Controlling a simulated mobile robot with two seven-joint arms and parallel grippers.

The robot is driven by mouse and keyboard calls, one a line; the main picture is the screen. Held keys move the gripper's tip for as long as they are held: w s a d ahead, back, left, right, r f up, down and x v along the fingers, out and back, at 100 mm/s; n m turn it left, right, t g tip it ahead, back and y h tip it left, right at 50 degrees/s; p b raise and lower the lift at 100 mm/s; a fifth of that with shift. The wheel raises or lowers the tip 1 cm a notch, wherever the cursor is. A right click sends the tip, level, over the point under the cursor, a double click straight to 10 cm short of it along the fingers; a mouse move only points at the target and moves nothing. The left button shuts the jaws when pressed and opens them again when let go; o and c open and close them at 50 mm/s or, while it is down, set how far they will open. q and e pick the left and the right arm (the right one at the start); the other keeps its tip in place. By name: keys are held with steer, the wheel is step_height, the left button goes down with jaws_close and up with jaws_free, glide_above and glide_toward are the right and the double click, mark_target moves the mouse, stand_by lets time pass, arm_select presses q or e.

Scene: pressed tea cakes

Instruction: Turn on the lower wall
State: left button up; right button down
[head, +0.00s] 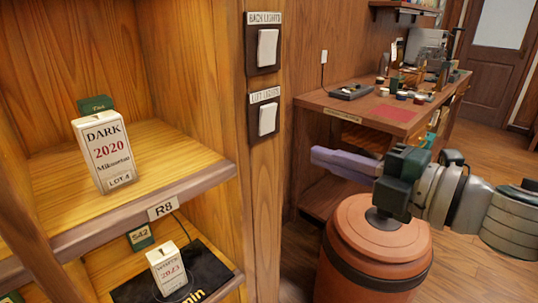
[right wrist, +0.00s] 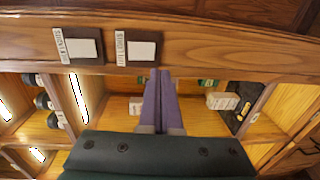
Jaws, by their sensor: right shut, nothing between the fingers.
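Two white rocker switches on dark plates are on the wooden post right of the shelves. The upper switch (head: 267,48) has a label reading "BACK LIGHTS". The lower switch (head: 267,119) has a label I cannot read surely. Both also show in the turned right wrist view, the upper (right wrist: 82,47) at left and the lower (right wrist: 143,50) nearer my fingers. My right gripper (head: 318,157) is shut and empty, its purple fingers pointing left, apart from the switch in the head view. Its fingertips (right wrist: 160,74) show just beside the lower plate. My left gripper is not in view.
A shelf with a white "DARK 2020" box (head: 102,152) is at left, with another box (head: 169,270) on the shelf below. A brown round container (head: 375,250) stands below my right gripper. A cluttered desk (head: 345,103) is behind.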

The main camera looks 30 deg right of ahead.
steer(key=shift+f+b+v, duration=0.15)
steer(key=shift+f+v, duration=0.05)
steer(key=shift+v, duration=0.65)
steer(key=shift+f+b+v, duration=0.1)
steer(key=shift+f+v, duration=0.1)
steer(key=shift+v, duration=0.6)
steer(key=shift+f+b+v, duration=0.15)
steer(key=shift+v, duration=0.7)
